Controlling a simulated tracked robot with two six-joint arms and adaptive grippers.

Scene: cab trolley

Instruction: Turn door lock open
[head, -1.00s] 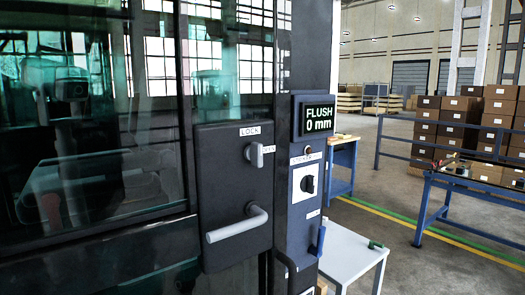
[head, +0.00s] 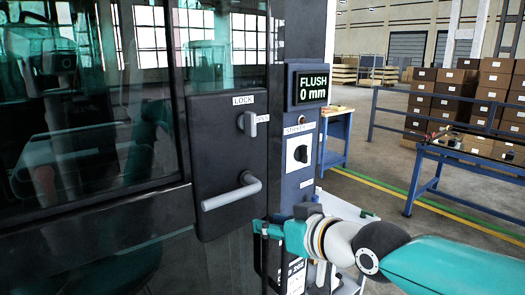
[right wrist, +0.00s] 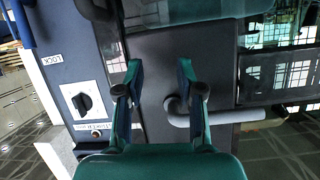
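The door lock turn (head: 250,122) is a small grey thumb-turn on the dark door panel (head: 215,140), with a LOCK label above it and another label, partly covered, at its right. The grey lever handle (head: 232,193) sits below it and also shows in the right wrist view (right wrist: 190,116). My right gripper (head: 262,231) is below and right of the lock turn, near the handle's pivot, apart from the lock turn. In the right wrist view its fingers (right wrist: 159,85) are spread with nothing held between them. The lock turn cannot be made out there. My left gripper is out of view.
Right of the door stands a blue-grey post with a FLUSH 0 mm display (head: 311,87) and a black rotary knob (head: 300,154). A white table (head: 345,208) is behind my right arm. Blue benches and stacked boxes (head: 490,90) stand farther back.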

